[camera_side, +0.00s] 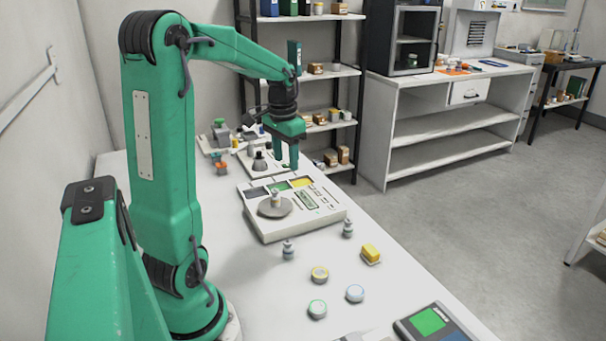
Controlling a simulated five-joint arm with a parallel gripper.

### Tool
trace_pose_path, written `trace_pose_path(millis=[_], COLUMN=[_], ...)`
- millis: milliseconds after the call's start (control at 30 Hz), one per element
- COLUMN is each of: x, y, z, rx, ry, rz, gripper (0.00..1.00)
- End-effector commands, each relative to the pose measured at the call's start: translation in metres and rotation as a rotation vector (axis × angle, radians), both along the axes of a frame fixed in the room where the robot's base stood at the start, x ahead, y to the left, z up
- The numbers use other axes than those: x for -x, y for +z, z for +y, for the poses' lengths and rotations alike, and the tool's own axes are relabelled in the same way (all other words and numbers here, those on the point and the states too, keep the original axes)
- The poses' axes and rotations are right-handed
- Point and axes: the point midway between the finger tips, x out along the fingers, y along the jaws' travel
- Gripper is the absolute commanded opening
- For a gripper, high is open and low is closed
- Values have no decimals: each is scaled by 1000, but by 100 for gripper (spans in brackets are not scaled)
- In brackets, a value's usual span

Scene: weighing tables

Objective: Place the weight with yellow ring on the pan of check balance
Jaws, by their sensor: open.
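The check balance (320,219) is a white box on the white table, with a round grey pan (287,208) and a small display. A small upright weight (275,199) stands on the pan; its band looks yellowish, though it is small in view. Two similar grey weights stand on the table in front, one at left (288,250) and one at right (347,229); their ring colours are hard to tell. My gripper (286,165) is open and empty, pointing down above the far side of the balance, apart from the weight.
Behind the balance is another dark-topped item (260,162). Shelves stand beyond.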

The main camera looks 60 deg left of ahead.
Motion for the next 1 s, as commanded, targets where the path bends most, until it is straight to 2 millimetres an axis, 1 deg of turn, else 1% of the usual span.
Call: trace_pose_path(millis=[33,200,267,300,500,700,800,900,1000], x=[-2,-1,1,4,20,42,55,65,73], y=[8,25,31,33,43,46,45,42,40], z=[-17,-68,-86,-98,-151,-197,-215,-229,-238], rx=[-14,-45,-54,-58,-70,-64,-54,-43,-34], ry=[-20,-65,-81,-92,-145,-199,-223,-242,-255], rz=[-19,-84,-109,-126,-212,-304,-347,-382,-406], gripper=[46,46,46,46,46,46,46,46,46])
